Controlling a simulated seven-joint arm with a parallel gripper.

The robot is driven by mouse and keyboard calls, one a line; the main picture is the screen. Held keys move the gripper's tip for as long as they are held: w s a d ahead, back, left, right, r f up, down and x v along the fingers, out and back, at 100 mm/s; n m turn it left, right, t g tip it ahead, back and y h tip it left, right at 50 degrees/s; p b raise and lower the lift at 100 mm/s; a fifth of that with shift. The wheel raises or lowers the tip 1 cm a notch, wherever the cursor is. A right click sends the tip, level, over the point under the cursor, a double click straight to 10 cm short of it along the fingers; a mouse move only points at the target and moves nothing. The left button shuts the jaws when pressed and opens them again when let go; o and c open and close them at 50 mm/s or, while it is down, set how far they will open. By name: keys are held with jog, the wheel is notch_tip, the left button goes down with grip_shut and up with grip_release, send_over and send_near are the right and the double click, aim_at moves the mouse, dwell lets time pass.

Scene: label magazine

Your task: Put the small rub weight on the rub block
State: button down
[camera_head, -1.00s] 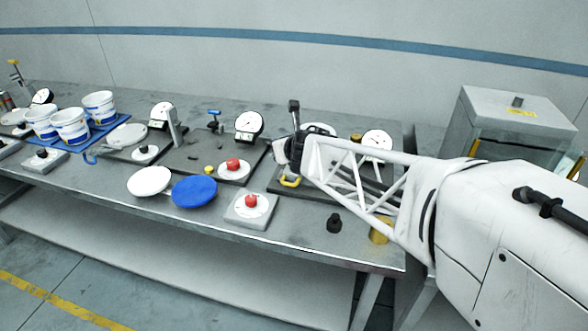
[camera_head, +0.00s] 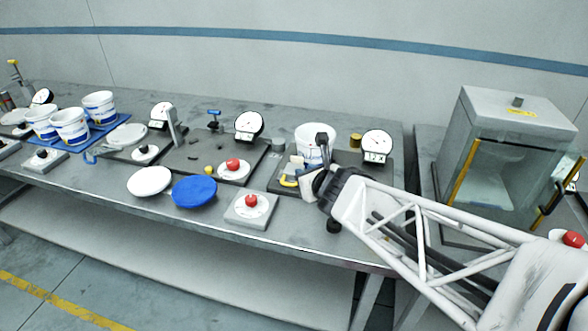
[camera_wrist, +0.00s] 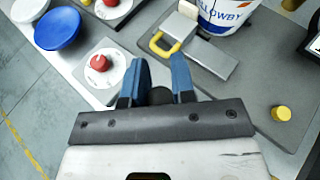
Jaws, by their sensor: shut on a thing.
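My gripper (camera_wrist: 160,85) points down over the front right of the bench, its blue fingers shut on a small black weight (camera_wrist: 160,96). In the head view the weight (camera_head: 334,226) shows low under my wrist, at bench height; whether it touches the top cannot be told. The rub block seems to be the grey block (camera_wrist: 212,60) with a yellow handle (camera_wrist: 164,45), up and to the right of the fingers on a dark plate. In the head view its handle (camera_head: 289,182) shows left of my wrist; the rest is partly hidden.
A white tub (camera_head: 312,138) stands behind the block, with a dial gauge (camera_head: 376,146) to its right. A red-knobbed plate (camera_head: 250,209) lies left of my gripper. A brass cylinder (camera_wrist: 281,113) is at right in the wrist view. A glass-fronted cabinet (camera_head: 500,150) stands at far right.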

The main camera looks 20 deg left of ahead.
jog(key=shift+w, duration=0.1)
send_over(291, 165)
jog(key=shift+d+f, duration=0.1)
jog(key=shift+f, duration=0.65)
dwell(0.5)
jog(key=shift+f, duration=1.75)
jog(key=shift+f, duration=0.1)
jog(key=c, duration=1)
grip_release()
jog(key=shift+o, duration=0.2)
